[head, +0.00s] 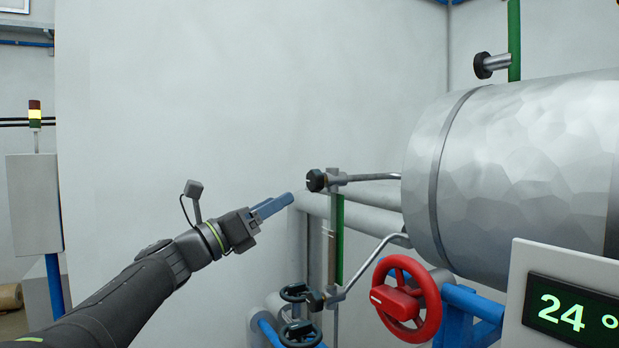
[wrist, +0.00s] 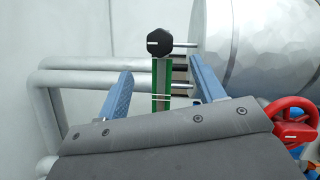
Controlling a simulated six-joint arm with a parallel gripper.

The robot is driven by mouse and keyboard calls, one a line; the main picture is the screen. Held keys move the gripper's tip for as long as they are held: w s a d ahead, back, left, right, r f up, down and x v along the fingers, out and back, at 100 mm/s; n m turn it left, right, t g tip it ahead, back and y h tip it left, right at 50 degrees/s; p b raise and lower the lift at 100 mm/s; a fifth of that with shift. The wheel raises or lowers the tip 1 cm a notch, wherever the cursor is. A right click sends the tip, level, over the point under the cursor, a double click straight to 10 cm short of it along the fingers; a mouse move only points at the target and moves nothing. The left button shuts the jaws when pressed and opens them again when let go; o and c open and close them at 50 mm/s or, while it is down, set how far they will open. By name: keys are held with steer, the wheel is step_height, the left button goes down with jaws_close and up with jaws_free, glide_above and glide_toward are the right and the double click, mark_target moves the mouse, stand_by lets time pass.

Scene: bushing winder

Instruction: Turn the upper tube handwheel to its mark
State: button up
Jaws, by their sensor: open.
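The upper tube handwheel, a small black faceted knob (head: 316,181), sits at the top of the green gauge tube (head: 338,235). In the wrist view the black knob (wrist: 160,43) faces me, with a short level white line left of its centre. I cannot make out a separate mark beside it. My gripper (head: 281,202) has blue fingers, is open and empty, and points toward the knob from the left. In the wrist view the fingers (wrist: 160,68) stand apart on either side of the tube, with the knob beyond the tips, untouched.
A lower black knob (head: 315,301) and black handwheels (head: 296,292) stand below. A red handwheel (head: 405,298) is at lower right, under the large metal drum (head: 520,170). A display (head: 575,312) reads 24. Pale pipes (head: 365,212) run behind the tube. Free space lies left of it.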

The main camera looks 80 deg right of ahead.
mark_target(310, 182)
steer(key=x, duration=1.3)
steer(key=c, duration=1)
steer(key=shift+o, duration=0.2)
steer(key=shift+s+a+m+g+y, duration=0.1)
steer(key=shift+m+g+y, duration=0.55)
steer(key=shift+m, duration=1.05)
steer(key=shift+m+g+y, duration=0.55)
steer(key=shift+m+g, duration=0.1)
steer(key=shift+m, duration=1.05)
steer(key=o, duration=1)
steer(key=shift+c, duration=0.2)
steer(key=v, duration=1.7)
steer(key=shift+a+f, duration=0.15)
steer(key=shift+f, duration=0.05)
